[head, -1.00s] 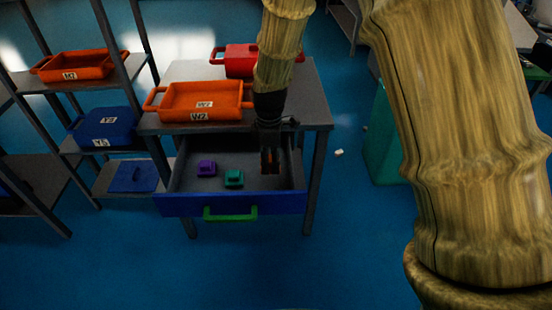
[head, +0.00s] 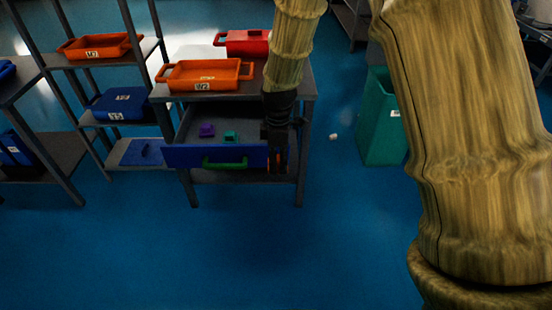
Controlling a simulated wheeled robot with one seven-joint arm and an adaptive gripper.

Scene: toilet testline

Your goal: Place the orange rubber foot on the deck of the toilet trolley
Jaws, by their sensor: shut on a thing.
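My gripper (head: 277,162) points down in front of the right part of the blue drawer front. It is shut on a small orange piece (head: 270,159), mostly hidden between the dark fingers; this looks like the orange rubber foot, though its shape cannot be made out. The open drawer (head: 190,156) has a blue front and a green handle. Inside lie a purple piece (head: 206,131) and a teal piece (head: 231,136). I cannot identify the toilet trolley or its deck in this view.
An orange tray (head: 205,78) and a red tray (head: 243,42) stand on the table above the drawer. A shelf rack at left holds an orange tray (head: 100,47) and blue bins (head: 120,104). A green bin (head: 381,120) stands at right. The floor in front is clear.

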